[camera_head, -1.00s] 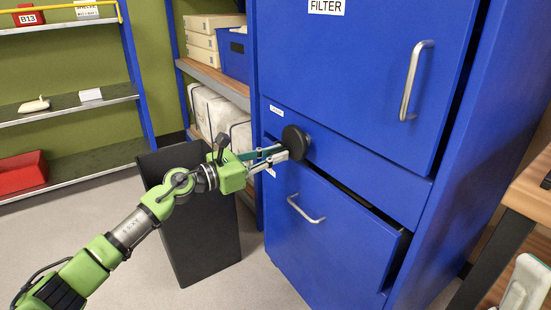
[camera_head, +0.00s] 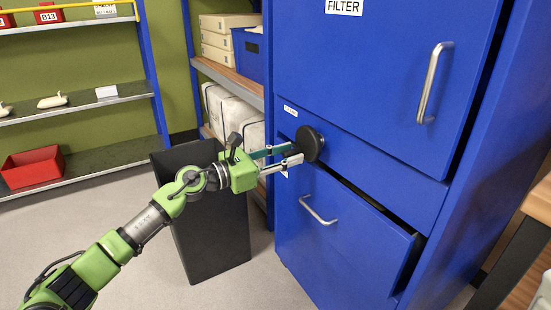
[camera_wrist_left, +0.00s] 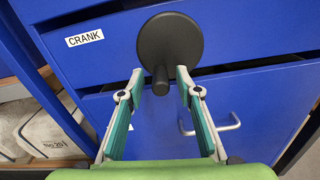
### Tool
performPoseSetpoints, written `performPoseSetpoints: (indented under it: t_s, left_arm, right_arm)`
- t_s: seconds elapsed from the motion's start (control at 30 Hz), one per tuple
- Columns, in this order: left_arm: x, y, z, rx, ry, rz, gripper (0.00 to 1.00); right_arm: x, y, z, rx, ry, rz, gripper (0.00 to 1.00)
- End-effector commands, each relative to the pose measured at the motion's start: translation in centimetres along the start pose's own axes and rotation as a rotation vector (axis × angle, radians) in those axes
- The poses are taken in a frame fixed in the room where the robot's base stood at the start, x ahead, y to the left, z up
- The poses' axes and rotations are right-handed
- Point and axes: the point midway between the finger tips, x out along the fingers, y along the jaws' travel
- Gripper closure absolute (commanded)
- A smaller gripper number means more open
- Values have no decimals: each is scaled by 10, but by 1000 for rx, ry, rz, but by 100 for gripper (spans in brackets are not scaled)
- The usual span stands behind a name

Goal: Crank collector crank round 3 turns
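The collector crank is a black round disc (camera_head: 308,144) with a short handle, on the front of the blue cabinet. In the left wrist view, the disc (camera_wrist_left: 170,38) is beside a "CRANK" label, and its handle (camera_wrist_left: 160,82) juts out at the lower part. My left gripper (camera_head: 288,154) is at the crank, its fingertips just in front of the disc. In the left wrist view, the fingers (camera_wrist_left: 160,76) are apart on either side of the handle, with a gap showing at each side. My right gripper is in neither view.
The blue cabinet (camera_head: 385,75) has a "FILTER" door above and a slightly open drawer (camera_head: 340,235) below the crank. A black bin (camera_head: 215,235) stands on the floor behind my left arm. Shelving (camera_head: 85,165) is at the back left, and a wooden bench (camera_head: 540,205) at the right.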

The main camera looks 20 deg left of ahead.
Motion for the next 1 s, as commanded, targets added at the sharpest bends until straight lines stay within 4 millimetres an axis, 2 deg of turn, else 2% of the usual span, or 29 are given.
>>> performPoseSetpoints:
  t_s: [0.6, 0.8, 1.0]
  left_arm:
    - [-98, 0, -2, 1, 5, 0, 68]
    - [-113, 0, -2, 0, 4, 1, 68]
    - [-118, 0, -1, 1, 3, 0, 68]
  right_arm:
    - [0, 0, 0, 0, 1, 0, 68]
    - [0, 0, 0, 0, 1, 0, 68]
    - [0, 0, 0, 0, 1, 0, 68]
